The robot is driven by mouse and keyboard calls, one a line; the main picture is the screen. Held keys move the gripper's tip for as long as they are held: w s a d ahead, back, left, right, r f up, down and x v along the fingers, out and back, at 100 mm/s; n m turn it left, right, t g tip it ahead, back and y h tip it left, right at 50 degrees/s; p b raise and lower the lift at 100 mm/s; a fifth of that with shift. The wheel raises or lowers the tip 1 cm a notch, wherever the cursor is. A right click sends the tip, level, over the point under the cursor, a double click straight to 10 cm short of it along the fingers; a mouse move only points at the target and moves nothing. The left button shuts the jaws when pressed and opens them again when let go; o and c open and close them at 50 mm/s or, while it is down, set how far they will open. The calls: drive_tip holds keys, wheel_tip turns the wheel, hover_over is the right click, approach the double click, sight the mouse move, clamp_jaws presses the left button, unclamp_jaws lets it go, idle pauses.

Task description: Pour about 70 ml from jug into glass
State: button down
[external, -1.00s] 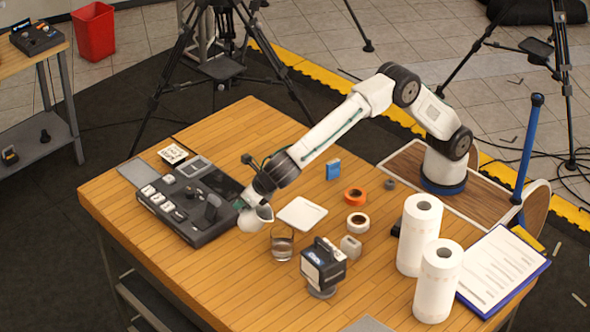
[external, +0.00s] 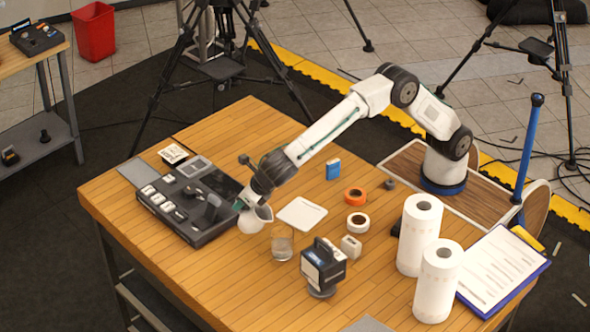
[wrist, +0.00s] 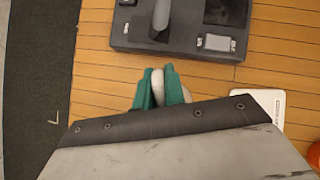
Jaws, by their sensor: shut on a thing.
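The white jug (external: 250,221) is in my gripper above the table, beside the control panel. It is tilted, with its mouth facing right toward the glass. My gripper (external: 243,204) is shut on it. In the wrist view the green fingertips (wrist: 161,88) close around a pale part of the jug (wrist: 158,86), likely its handle; most of the jug is hidden there. The clear glass (external: 282,245) stands upright on the table, right of and slightly below the jug, apart from it.
A dark control panel (external: 190,207) lies left of the jug. A white square coaster (external: 301,213) lies behind the glass. A boxy dark device (external: 323,266) stands close to the glass at front right. Tape rolls (external: 357,222) and paper towels (external: 421,235) are further right. The front left table is clear.

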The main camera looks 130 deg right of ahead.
drive_tip(key=d+f+y, duration=0.1)
drive_tip(key=w+d+f+g+y, duration=0.1)
drive_tip(key=d+f+y, duration=0.2)
drive_tip(key=f, duration=0.1)
drive_tip(key=shift+w+d+f+g+y, duration=0.2)
drive_tip(key=shift+w+d+g+y, duration=0.1)
drive_tip(key=shift+d+y, duration=0.1)
drive_tip(key=shift+w+r+y, duration=0.1)
drive_tip(key=shift+r+y, duration=0.05)
drive_tip(key=shift+y, duration=0.15)
wheel_tip(320, 180, up, 7)
drive_tip(key=d+y, duration=0.1)
drive_tip(key=shift+g+y, duration=0.3)
drive_tip(key=shift+g, duration=0.1)
drive_tip(key=shift+w+r, duration=0.1)
idle(1.2)
drive_tip(key=shift+d, duration=0.1)
idle(0.4)
